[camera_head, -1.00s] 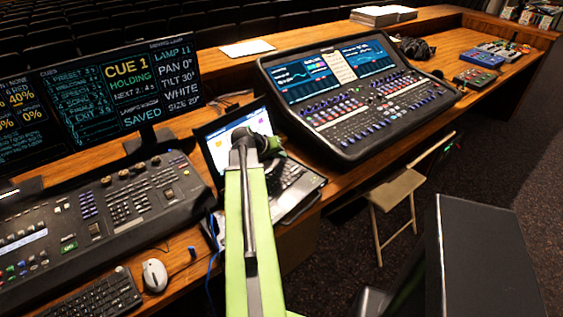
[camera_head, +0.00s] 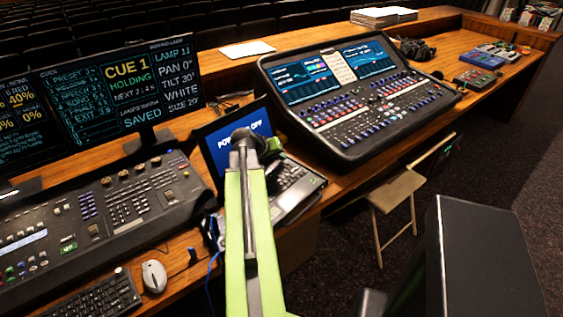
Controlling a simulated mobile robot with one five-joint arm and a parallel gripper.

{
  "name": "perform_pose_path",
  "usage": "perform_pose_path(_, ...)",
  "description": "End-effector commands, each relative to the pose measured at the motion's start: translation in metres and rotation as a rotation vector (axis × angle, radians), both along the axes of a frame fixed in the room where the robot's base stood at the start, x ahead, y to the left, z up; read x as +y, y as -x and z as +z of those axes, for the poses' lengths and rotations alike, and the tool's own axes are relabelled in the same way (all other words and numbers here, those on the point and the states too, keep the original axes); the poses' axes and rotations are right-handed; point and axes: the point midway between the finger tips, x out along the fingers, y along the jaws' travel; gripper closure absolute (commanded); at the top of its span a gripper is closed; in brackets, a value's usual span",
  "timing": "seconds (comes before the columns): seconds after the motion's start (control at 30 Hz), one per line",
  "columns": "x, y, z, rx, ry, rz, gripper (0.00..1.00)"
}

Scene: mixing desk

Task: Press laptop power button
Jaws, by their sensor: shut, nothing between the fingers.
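The laptop (camera_head: 300,188) stands open on the desk between the two consoles. Its screen (camera_head: 232,131) is blue with white text that reads as "POWER OFF", partly covered by my arm. The right part of its keyboard shows; the left part and the power button are hidden behind my arm. My gripper (camera_head: 270,146) is at the far end of my green arm, over the laptop near the base of the screen. Its fingers are mostly hidden; it looks shut and empty. I cannot tell whether it touches the laptop.
A lighting console (camera_head: 100,215) is at the left, with monitors (camera_head: 100,100) behind it. A mixing console (camera_head: 355,95) is at the right. A mouse (camera_head: 154,276) and keyboard (camera_head: 95,302) lie at the front left. A folding chair (camera_head: 398,190) stands by the desk.

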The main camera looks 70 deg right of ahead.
Motion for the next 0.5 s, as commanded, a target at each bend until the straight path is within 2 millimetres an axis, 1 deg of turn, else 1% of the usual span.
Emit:
perform_pose_path(0.03, -0.0001, 0.0001, 0.0057, 0.000, 0.000, 0.000, 1.00)
perform_pose_path(0.17, -0.0001, 0.0003, 0.0124, 0.000, 0.000, 0.000, 1.00)
perform_pose_path(0.5, -0.0002, 0.0004, 0.0123, 0.000, 0.000, 0.000, 1.00)
